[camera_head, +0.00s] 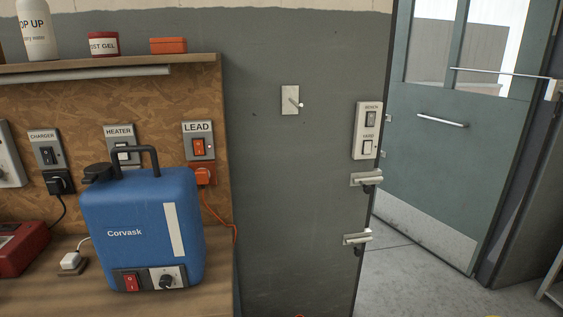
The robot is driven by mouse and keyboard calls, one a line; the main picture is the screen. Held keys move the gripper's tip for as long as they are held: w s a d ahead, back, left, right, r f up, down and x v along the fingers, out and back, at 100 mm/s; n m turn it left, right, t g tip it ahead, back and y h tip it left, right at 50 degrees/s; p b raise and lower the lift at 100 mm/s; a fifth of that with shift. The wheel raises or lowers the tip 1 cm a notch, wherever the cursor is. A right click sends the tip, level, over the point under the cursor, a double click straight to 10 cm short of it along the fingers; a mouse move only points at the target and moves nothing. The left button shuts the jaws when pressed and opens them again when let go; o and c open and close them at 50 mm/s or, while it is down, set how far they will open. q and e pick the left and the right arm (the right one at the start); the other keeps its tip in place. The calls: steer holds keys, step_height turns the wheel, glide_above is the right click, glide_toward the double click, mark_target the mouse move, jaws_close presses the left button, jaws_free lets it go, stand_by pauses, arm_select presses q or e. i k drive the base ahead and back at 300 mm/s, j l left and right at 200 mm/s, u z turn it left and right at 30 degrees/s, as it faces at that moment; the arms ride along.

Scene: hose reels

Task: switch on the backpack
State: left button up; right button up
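The backpack (142,212) is a blue tank labelled "Corvask" with a black handle on top and a black cap at its upper left. It stands upright on the wooden bench (217,290). Low on its front is a red rocker switch (130,282) on a dark plate. Beside it on the right is a black knob (167,281) on a pale plate. I cannot tell from this view which way the rocker is set. Neither of my grippers is in view.
Wall switches labelled CHARGER (46,155), HEATER (121,155) and LEAD (199,147) sit behind the backpack. An orange plug (203,174) trails a cord down the bench's right end. A red box (20,248) stands left. A door (430,140) stands open at right.

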mark_target(132, 283)
steer(key=u, duration=1.25)
